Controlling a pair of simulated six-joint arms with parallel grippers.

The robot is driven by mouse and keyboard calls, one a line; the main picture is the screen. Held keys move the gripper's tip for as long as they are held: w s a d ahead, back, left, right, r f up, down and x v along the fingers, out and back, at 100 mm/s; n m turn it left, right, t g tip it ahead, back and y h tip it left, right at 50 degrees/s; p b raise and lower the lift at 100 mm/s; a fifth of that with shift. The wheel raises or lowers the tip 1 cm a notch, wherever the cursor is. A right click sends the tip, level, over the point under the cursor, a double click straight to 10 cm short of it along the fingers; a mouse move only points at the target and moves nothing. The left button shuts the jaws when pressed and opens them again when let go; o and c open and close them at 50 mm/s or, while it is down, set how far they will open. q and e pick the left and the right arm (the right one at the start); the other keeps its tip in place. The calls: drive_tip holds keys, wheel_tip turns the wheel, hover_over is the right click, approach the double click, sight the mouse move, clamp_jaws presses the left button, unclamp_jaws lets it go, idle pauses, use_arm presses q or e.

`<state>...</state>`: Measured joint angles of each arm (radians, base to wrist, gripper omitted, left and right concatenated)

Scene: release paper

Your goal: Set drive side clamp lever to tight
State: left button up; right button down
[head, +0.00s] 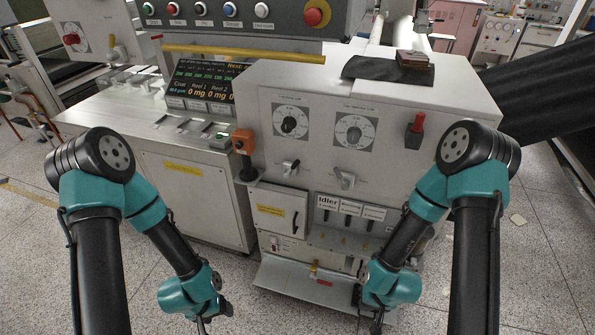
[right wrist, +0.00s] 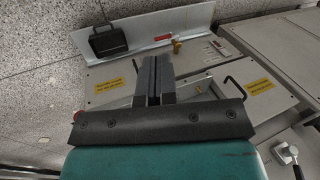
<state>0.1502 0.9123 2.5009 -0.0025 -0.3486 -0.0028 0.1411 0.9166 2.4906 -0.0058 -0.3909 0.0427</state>
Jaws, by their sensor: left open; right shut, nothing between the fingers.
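A grey machine cabinet stands in the middle of the head view. Two small metal levers sit on its front below two dials: a left lever (head: 290,167) and a right lever (head: 345,180). Their labels are too small to read, so I cannot tell which is the drive side clamp lever. A metal lever (right wrist: 287,153) also shows at the lower right of the right wrist view. My left gripper (head: 204,325) is low at the bottom, open and apart from the cabinet. My right gripper (head: 376,320) is low before the cabinet; its fingers (right wrist: 154,75) are shut and empty.
A red-handled lever (head: 415,130) is on the cabinet's right side. A row of Idler switches (head: 350,207) lies below the levers. A metal tray (head: 285,275) juts out near the floor.

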sight(292, 168)
drive_tip(key=w+a+r+m+t, duration=0.2)
drive_tip(key=w+m+t, duration=0.2)
drive_tip(key=w, duration=0.5)
drive_tip(key=w+a+r+m+t, duration=0.2)
drive_tip(key=w+a+m+t, duration=0.15)
drive_tip(key=w, duration=0.45)
drive_tip(key=w+a+r+m+t, duration=0.6)
drive_tip(key=w+r+m+t, duration=0.3)
drive_tip(key=r, duration=0.4)
drive_tip(key=shift+w+a+r+t+y, duration=0.15)
drive_tip(key=shift+w+r+t+y, duration=0.25)
drive_tip(key=shift+w+t, duration=0.35)
drive_tip(key=a+r+x, duration=0.1)
drive_tip(key=a+x, duration=0.1)
drive_tip(key=x, duration=1)
drive_tip(key=shift+a, duration=0.4)
